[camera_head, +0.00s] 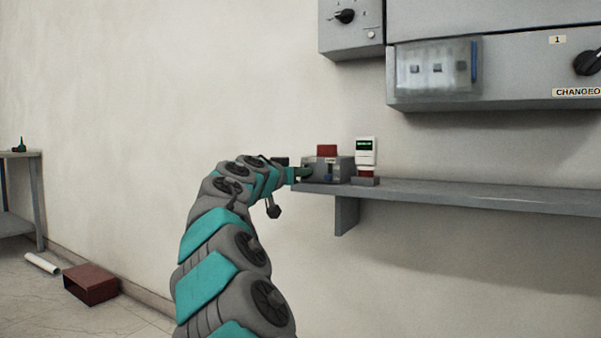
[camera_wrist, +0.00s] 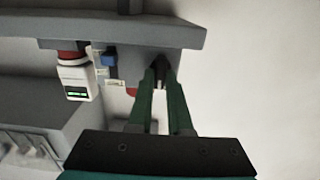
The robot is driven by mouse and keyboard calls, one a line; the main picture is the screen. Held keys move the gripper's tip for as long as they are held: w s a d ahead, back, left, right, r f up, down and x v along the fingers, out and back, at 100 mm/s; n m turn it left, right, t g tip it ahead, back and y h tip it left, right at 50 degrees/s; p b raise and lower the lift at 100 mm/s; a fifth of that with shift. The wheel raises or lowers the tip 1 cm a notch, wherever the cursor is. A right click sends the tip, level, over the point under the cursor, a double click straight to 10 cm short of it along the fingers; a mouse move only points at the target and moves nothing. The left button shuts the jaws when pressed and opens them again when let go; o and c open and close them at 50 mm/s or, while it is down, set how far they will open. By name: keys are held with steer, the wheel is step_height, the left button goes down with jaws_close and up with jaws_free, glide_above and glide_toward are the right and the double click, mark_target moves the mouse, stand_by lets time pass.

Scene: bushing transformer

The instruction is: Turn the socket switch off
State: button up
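A small grey box (camera_head: 340,168) stands at the left end of the wall shelf, with a red top (camera_head: 327,151) and a blue switch lever on its front. The blue lever (camera_wrist: 109,58) shows in the wrist view, which is turned upside down. A dark knob (camera_wrist: 158,66) is on the same box face. My gripper (camera_head: 302,173) is at the left side of the box front. In the wrist view my two green fingers (camera_wrist: 157,75) point at the box, their tips on either side of the dark knob. Whether they touch or grip it cannot be made out.
A white meter with a green display (camera_head: 366,152) stands close to the right of the box. The grey shelf (camera_head: 470,193) runs right. Grey wall cabinets (camera_head: 495,75) hang above. A reddish-brown box (camera_head: 91,285) and a table (camera_head: 20,190) are far left. The wall left of the shelf is clear.

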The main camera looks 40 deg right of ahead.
jaws_close()
steer(key=shift+n, duration=0.4)
steer(key=shift+w+a+f+n+p, duration=0.1)
steer(key=shift+n+p, duration=2.95)
steer(key=shift+n, duration=1.2)
steer(key=shift+w+a+n+p, duration=0.1)
steer(key=shift+n+p, duration=2.95)
steer(key=shift+n, duration=1.2)
steer(key=shift+f+n, duration=0.1)
steer(key=shift+n, duration=0.2)
steer(key=o, duration=0.6)
jaws_free()
steer(key=shift+c, duration=0.2)
